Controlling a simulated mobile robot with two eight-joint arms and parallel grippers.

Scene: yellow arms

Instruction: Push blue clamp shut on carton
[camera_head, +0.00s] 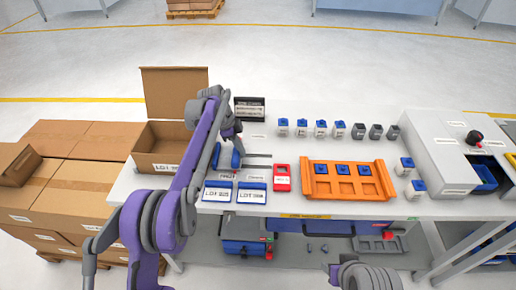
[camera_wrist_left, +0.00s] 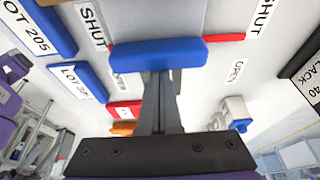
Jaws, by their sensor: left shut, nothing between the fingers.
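The blue clamp (camera_wrist_left: 158,53) is a rounded bar on a grey body, seen across the upper middle of the left wrist view. Its far edge lies close to the red lines (camera_wrist_left: 232,37) by the SHUT labels; the OPEN labels lie nearer the camera. In the head view, blue (camera_head: 237,153) shows beside my left gripper (camera_head: 232,131). My left gripper's fingers (camera_wrist_left: 161,76) are shut and empty, their tips right at the bar's near side; whether they touch is unclear. The carton (camera_head: 158,161) is open, its flap raised, left of the clamp.
Blue-framed LOT cards (camera_head: 251,194) and a red-framed card (camera_head: 282,178) lie near the front edge. An orange tray (camera_head: 346,194) holds blue-topped pieces. Small blue and grey pieces line the table's back.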

